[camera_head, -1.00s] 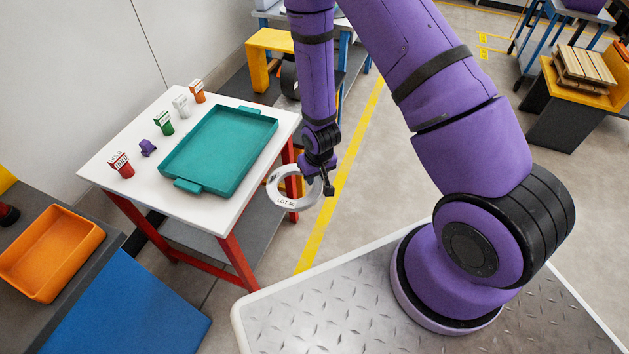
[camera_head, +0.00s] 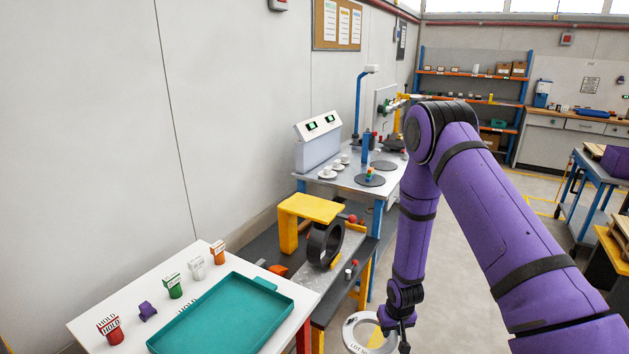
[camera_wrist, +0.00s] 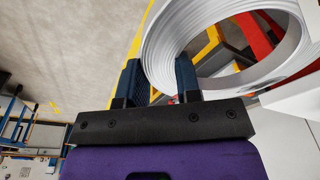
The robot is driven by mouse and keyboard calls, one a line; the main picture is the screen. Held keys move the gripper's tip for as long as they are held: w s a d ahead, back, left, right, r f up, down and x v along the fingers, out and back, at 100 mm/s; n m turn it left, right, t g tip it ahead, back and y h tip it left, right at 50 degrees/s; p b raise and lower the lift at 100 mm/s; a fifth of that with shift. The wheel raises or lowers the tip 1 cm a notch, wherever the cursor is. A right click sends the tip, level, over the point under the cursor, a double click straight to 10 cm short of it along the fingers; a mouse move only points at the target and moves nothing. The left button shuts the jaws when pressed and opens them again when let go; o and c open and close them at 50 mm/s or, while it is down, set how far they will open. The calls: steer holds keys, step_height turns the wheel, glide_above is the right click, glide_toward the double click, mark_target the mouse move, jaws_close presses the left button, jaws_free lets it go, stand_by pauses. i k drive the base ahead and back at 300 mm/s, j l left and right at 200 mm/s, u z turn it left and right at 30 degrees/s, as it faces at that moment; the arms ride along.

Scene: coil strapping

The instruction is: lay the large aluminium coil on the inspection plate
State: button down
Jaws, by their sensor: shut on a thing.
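The large aluminium coil (camera_head: 349,335) is a silver ring with a white "LOT" label, low in the centre of the head view. My gripper (camera_head: 402,341) is shut on its band at the right side. In the wrist view, the coil (camera_wrist: 158,42) passes between the fingers of my gripper (camera_wrist: 158,80), one outside the ring and one inside. The coil hangs in the air, right of the white table. Two dark round plates, a near one (camera_head: 371,181) and a far one (camera_head: 384,165), lie on the grey-topped bench. I cannot tell which is the inspection plate.
The near plate bears a small coloured stack (camera_head: 370,172). White cups (camera_head: 327,174), a two-display unit (camera_head: 318,148) and a blue post (camera_head: 358,105) stand around it. The white table (camera_head: 122,299) holds a teal tray (camera_head: 247,283) and HOLD markers. A black coil (camera_head: 314,246) stands by a yellow stand (camera_head: 312,207).

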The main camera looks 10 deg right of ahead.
mark_target(396, 143)
steer(key=i+l+z, duration=0.7)
steer(key=i+z, duration=0.15)
steer(key=i+l+z, duration=0.15)
steer(key=i+z, duration=0.4)
steer(key=i, duration=1.3)
steer(key=i+u, duration=0.2)
steer(key=i, duration=0.3)
steer(key=i+l+u, duration=0.2)
steer(key=i, duration=0.25)
steer(key=i+l+u, duration=0.25)
steer(key=i, duration=0.25)
steer(key=i+l+u, duration=0.25)
steer(key=i+u, duration=0.2)
steer(key=i+l+u, duration=0.6)
steer(key=l+u, duration=0.25)
